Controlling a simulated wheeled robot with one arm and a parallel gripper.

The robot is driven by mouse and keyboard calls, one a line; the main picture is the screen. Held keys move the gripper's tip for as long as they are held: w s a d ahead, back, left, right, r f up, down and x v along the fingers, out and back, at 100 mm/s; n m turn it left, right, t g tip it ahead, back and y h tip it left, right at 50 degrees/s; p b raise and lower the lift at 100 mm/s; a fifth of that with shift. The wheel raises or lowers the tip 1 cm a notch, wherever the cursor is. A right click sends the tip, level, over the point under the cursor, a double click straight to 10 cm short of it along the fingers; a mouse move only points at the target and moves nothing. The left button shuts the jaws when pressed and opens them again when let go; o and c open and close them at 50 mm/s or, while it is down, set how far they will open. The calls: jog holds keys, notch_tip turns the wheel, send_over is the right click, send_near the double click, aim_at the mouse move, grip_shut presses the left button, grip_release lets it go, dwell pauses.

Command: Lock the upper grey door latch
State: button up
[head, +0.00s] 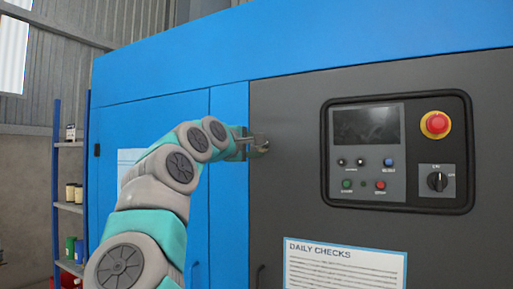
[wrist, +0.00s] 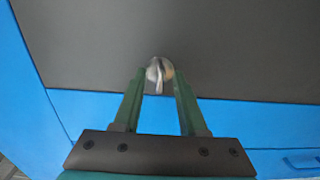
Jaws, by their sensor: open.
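The upper grey door latch (wrist: 159,70) is a small metal knob with a narrow handle on the dark grey door (wrist: 210,40), near the door's edge. In the wrist view it lies between the tips of my gripper (wrist: 157,80), whose two green fingers are open on either side of it. I cannot tell whether either finger touches it. In the head view the latch (head: 261,144) shows just right of my gripper (head: 246,141), at the upper left of the grey door. My arm hides part of the blue panel left of it.
A control panel (head: 398,150) with a screen, buttons and a red emergency stop (head: 435,124) is on the door to the right. A daily checks sheet (head: 344,266) is below it. A shelf (head: 70,207) stands at the far left.

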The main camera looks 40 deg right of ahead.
jog(key=b+v, duration=0.2)
jog(key=v, duration=0.5)
jog(key=shift+a, duration=0.2)
